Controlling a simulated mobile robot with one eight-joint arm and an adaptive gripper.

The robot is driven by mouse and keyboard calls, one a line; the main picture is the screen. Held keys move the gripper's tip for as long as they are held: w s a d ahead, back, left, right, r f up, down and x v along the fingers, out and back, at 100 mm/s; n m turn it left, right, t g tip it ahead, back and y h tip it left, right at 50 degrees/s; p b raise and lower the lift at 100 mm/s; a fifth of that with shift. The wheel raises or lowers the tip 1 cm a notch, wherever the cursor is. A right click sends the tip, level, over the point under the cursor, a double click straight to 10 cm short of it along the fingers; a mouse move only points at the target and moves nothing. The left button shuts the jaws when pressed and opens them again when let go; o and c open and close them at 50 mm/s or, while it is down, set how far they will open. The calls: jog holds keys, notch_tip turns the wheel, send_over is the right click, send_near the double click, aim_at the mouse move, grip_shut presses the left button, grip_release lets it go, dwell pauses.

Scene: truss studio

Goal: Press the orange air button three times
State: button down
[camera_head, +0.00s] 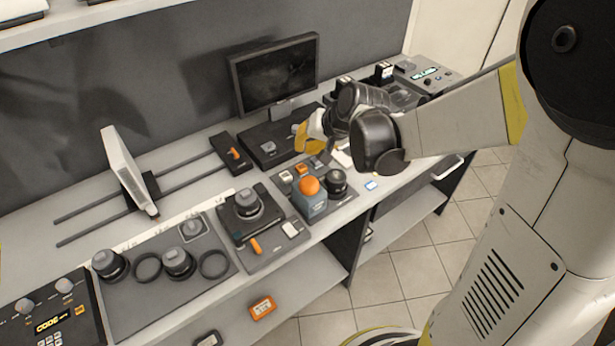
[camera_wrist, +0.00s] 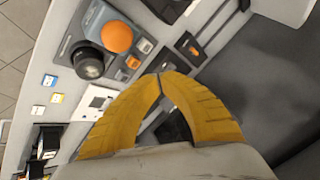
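The orange air button (camera_head: 309,186) is a round dome on top of a blue-grey block (camera_head: 312,206), on a dark panel at the middle of the bench. It also shows in the wrist view (camera_wrist: 117,36), at the upper left, beyond the fingertips. My gripper (camera_head: 303,138) is above the bench, behind and slightly right of the button, and apart from it. In the wrist view my gripper's yellow fingers (camera_wrist: 160,76) meet at their tips. Nothing shows between them.
A black knob (camera_head: 336,181) stands just right of the button. A joystick-like knob panel (camera_head: 250,222) lies to its left. A monitor (camera_head: 275,72) stands behind. A white upright plate on rails (camera_head: 124,168) is at the left. A keypad box (camera_head: 50,318) is at the near left.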

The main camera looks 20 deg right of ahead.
aim_at(306, 179)
jog(key=shift+f, duration=0.1)
notch_tip(306, 179, down, 9)
jog(key=b, duration=0.7)
jog(key=shift+r, duration=0.2)
dwell(0.9)
jog(key=shift+f+b, duration=0.4)
jog(key=shift+b, duration=0.1)
jog(key=shift+f+b, duration=0.7)
jog(key=shift+f, duration=0.1)
dwell(0.6)
jog(key=shift+r, duration=0.15)
dwell(0.3)
jog(key=shift+r+p, duration=1)
jog(key=shift+r, duration=0.1)
jog(key=shift+r+p, duration=1.95)
jog(key=shift+r, duration=0.55)
